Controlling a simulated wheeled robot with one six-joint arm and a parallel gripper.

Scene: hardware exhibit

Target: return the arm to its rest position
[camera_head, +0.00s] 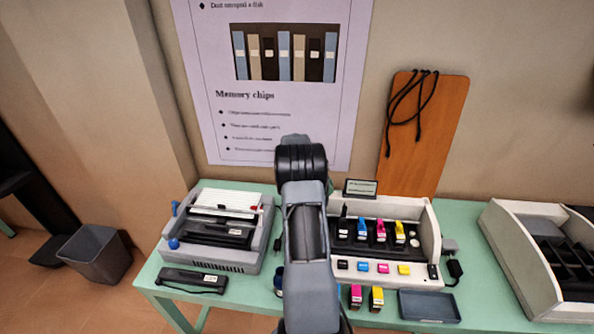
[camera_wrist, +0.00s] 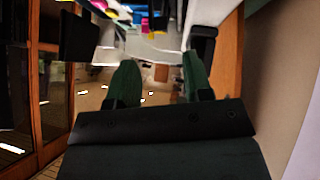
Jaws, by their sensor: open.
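My arm (camera_head: 305,235) rises through the middle of the head view, in front of the green table and the poster. Its upper end, a dark round joint, overlaps the poster's lower edge. My gripper is not distinct in the head view. In the wrist view my gripper (camera_wrist: 158,78) has its two dark green fingers spread apart, with nothing held between them. Blurred coloured items and a pale surface show beyond the fingertips.
The green table (camera_head: 455,219) carries a grey printer (camera_head: 190,256), a white tray of coloured cartridges (camera_head: 432,238), loose cartridges (camera_head: 376,299), a blue-grey tray (camera_head: 428,306) and a white bin (camera_head: 515,245). A wooden board (camera_head: 430,140) leans behind. A waste bin (camera_head: 97,257) stands on the floor left.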

